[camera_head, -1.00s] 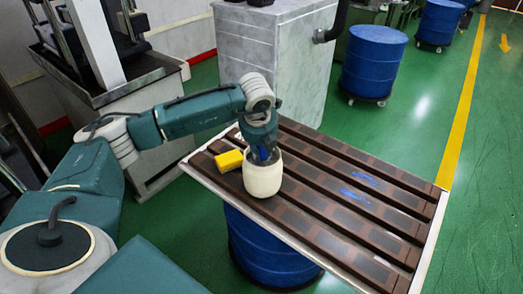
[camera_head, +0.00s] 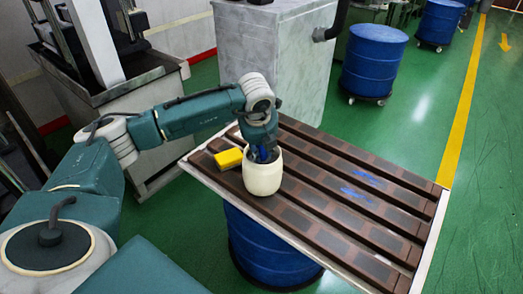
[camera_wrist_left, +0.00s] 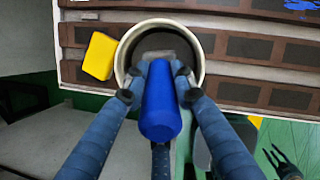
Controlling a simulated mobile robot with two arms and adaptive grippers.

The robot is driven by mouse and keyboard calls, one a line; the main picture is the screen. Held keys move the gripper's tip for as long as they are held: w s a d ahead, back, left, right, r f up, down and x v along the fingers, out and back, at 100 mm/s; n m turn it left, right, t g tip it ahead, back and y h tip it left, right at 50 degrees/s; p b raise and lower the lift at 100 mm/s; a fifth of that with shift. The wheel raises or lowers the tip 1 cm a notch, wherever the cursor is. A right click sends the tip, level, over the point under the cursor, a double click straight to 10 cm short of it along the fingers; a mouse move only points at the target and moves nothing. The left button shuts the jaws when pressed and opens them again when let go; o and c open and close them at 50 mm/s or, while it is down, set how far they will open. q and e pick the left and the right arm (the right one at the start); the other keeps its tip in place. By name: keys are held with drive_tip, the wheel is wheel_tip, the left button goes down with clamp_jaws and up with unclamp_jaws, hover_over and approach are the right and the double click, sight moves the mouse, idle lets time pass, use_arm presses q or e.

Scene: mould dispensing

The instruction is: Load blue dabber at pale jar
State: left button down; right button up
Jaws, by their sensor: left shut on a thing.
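The pale jar (camera_head: 263,178) stands upright near the left end of the slatted table. In the left wrist view its rim (camera_wrist_left: 121,62) is round and open at the top, with a dark inside. My left gripper (camera_head: 264,152) points down at the jar's mouth. It is shut on the blue dabber (camera_wrist_left: 161,105), whose handle lies between the two fingers. The dabber's far end reaches over the jar's opening; its tip is hidden, and I cannot tell how deep it is.
A yellow block (camera_head: 228,159) lies just left of the jar on the table (camera_head: 440,215). Blue paint marks (camera_head: 360,187) are on the slats to the right. A blue drum (camera_head: 262,250) stands under the table. The table's right half is free of objects.

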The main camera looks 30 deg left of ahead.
idle(0.4)
use_arm(q)
drive_tip(key=shift+f+b, duration=0.1)
drive_tip(key=shift+b, duration=0.2)
idle(0.5)
idle(0.5)
drive_tip(key=shift+r+p, duration=1.75)
drive_tip(key=shift+r, duration=1.85)
drive_tip(key=shift+d, duration=0.1)
